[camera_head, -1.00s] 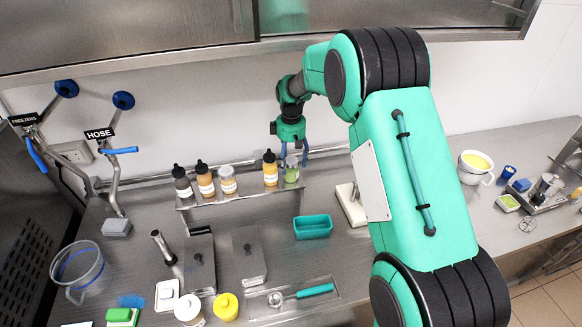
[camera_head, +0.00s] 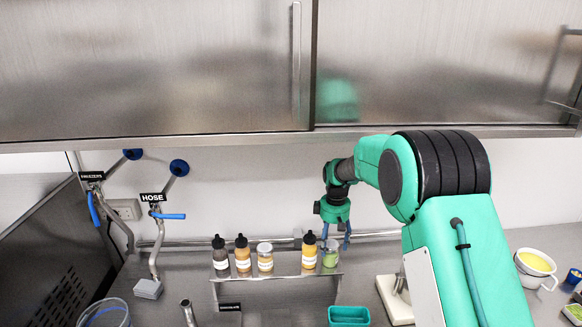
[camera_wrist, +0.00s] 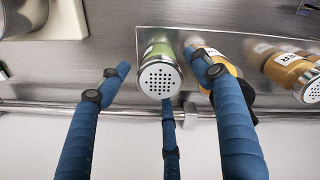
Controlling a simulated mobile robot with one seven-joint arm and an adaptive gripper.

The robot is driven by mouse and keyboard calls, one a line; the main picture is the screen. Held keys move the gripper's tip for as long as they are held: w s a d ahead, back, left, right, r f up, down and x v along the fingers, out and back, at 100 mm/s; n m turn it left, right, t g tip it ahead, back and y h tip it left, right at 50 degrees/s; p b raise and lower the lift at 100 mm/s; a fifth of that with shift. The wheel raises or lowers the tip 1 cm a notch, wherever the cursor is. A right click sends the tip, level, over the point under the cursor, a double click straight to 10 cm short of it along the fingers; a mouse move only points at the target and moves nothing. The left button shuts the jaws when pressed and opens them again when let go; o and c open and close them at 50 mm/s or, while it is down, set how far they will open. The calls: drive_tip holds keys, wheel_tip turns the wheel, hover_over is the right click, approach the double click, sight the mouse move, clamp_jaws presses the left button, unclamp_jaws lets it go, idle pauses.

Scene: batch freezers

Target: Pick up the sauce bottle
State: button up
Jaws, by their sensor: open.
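Three black-capped squeeze bottles stand upright on the small steel shelf (camera_head: 285,283): a dark one (camera_head: 220,259), an orange one (camera_head: 242,257) and another orange one (camera_head: 309,254). I cannot tell which is the sauce bottle. My gripper (camera_head: 336,240) is open and empty at the shelf's right end, by the green shaker (camera_head: 330,258). In the wrist view, the green shaker's perforated lid (camera_wrist: 160,78) shows between my spread blue fingers (camera_wrist: 165,85). An orange bottle (camera_wrist: 207,52) is partly hidden behind the right finger there.
A yellow shaker (camera_head: 265,261) stands among the bottles; one also shows at right in the wrist view (camera_wrist: 290,68). A rail runs along the wall behind. A teal tray (camera_head: 349,316) lies in front of the shelf. Steel cupboards (camera_head: 160,70) hang above.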

drive_tip(key=shift+r, duration=0.45)
drive_tip(key=s+d+r+m+t+b, duration=0.1)
drive_tip(key=s+r+t+b, duration=0.3)
drive_tip(key=r, duration=0.5)
drive_tip(key=s+r+m+t+b, duration=0.1)
drive_tip(key=s+r+t, duration=0.1)
drive_tip(key=s+r, duration=0.6)
drive_tip(key=s+a+m, duration=0.1)
drive_tip(key=s+m, duration=0.6)
drive_tip(key=s, duration=2.8)
drive_tip(key=shift+s+r, duration=0.35)
drive_tip(key=c, duration=0.4)
